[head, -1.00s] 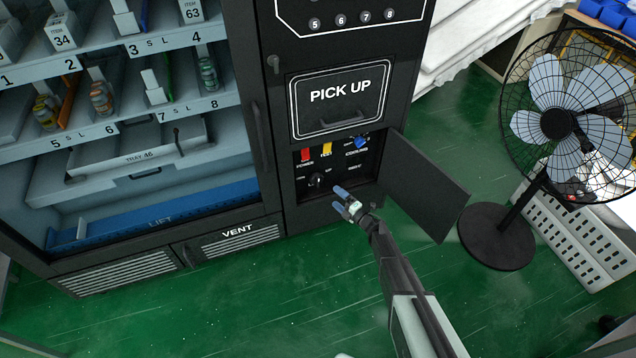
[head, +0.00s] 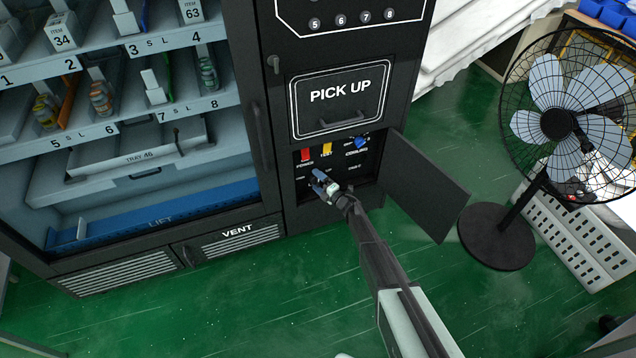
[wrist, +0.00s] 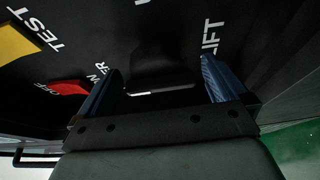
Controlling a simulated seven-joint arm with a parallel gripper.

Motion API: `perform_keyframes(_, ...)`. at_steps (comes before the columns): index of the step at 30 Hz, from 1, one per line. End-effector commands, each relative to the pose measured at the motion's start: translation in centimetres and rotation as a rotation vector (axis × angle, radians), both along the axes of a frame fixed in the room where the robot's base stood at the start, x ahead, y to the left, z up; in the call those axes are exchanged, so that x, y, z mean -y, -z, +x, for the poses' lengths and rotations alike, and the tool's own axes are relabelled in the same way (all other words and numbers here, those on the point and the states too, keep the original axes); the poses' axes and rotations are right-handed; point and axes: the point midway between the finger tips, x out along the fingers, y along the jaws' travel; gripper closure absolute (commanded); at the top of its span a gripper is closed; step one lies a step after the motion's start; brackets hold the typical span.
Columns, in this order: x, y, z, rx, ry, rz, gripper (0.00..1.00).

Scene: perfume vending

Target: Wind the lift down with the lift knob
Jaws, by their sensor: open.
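My gripper (head: 321,184) is at the open control panel below the PICK UP hatch. It hides the lift knob in the head view. In the wrist view my gripper (wrist: 160,86) is open, with one blue finger on each side of the dark lift knob (wrist: 162,66). I cannot tell whether the fingers touch the knob. The LIFT label shows by the right finger.
A red power switch (head: 305,155), a yellow test switch (head: 327,148) and a blue cooling knob (head: 361,142) sit close above. The panel's open door (head: 425,187) stands to the right. A black fan (head: 557,124) is further right.

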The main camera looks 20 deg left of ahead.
Motion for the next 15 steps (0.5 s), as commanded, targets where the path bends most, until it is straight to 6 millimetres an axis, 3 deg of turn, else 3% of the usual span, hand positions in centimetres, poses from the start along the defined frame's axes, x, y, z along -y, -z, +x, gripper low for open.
perform_keyframes(7, -0.05, -0.02, 0.01, 0.0, 0.0, 0.0, 0.0)
perform_keyframes(15, -0.04, -0.01, 0.01, 0.0, 0.0, 0.0, 0.25)
